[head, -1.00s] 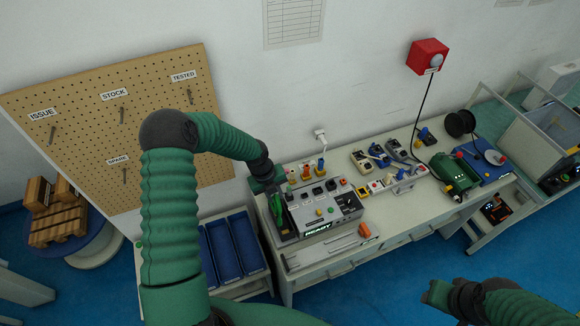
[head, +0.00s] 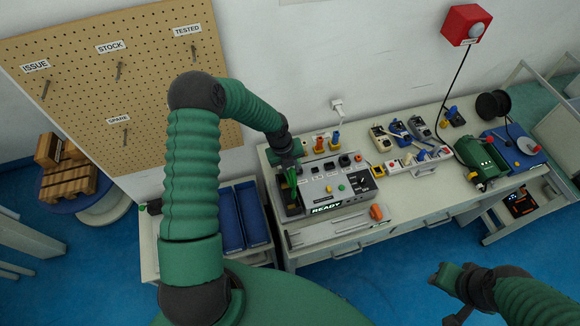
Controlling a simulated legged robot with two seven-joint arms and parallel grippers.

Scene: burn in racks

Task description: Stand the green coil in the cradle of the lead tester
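The lead tester (head: 352,190) is a grey box on the bench with a lit READY display, several dark sockets and a yellow and a green button. The green coil (head: 291,178) shows as a narrow upright green shape at the tester's left end, where the cradle seems to be. My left gripper (head: 287,160) is right above and behind the coil. Its fingers are too small and too hidden to tell whether they still hold the coil. The coil's lower end and its seating are unclear. My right gripper (head: 440,276) is over the floor at lower right, away from the bench; its finger opening is unclear.
Colored plugs and small testers (head: 400,133) stand on the bench behind and right of the lead tester. A green machine (head: 482,157) and a black reel (head: 492,105) are farther right. Blue bins (head: 243,215) stand left of the bench. A pegboard (head: 110,90) hangs behind.

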